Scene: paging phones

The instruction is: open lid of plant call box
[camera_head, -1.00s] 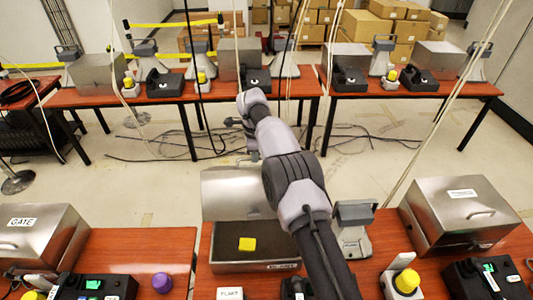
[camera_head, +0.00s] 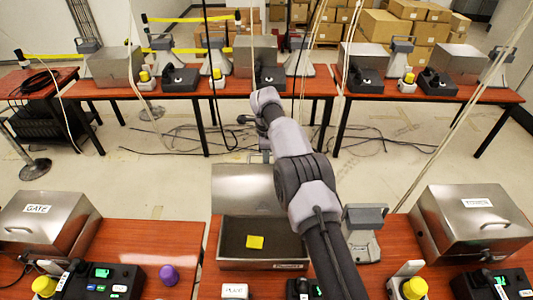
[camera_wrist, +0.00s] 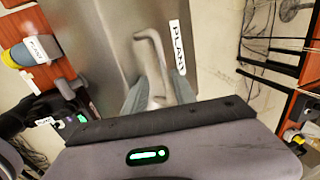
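The plant call box (camera_head: 207,268) is a steel case on the near middle table. Its lid (camera_head: 242,188) stands raised at the back, and the dark interior with a yellow note (camera_head: 254,242) shows. In the wrist view, the lid's outer face (camera_wrist: 105,28) carries a PLANT label (camera_wrist: 178,47) and a bent metal handle (camera_wrist: 150,52). My gripper (camera_wrist: 160,98) is at the lid; its two fingers stand apart on either side of the handle's lower part. I cannot tell whether they touch it. In the head view my arm hides part of the lid and box.
Closed steel boxes, GATE (camera_head: 45,222) at left and another (camera_head: 470,218) at right, flank the plant box. A grey paging horn (camera_head: 363,228) stands right of my arm. Hanging cables and a far table row (camera_head: 190,92) lie beyond.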

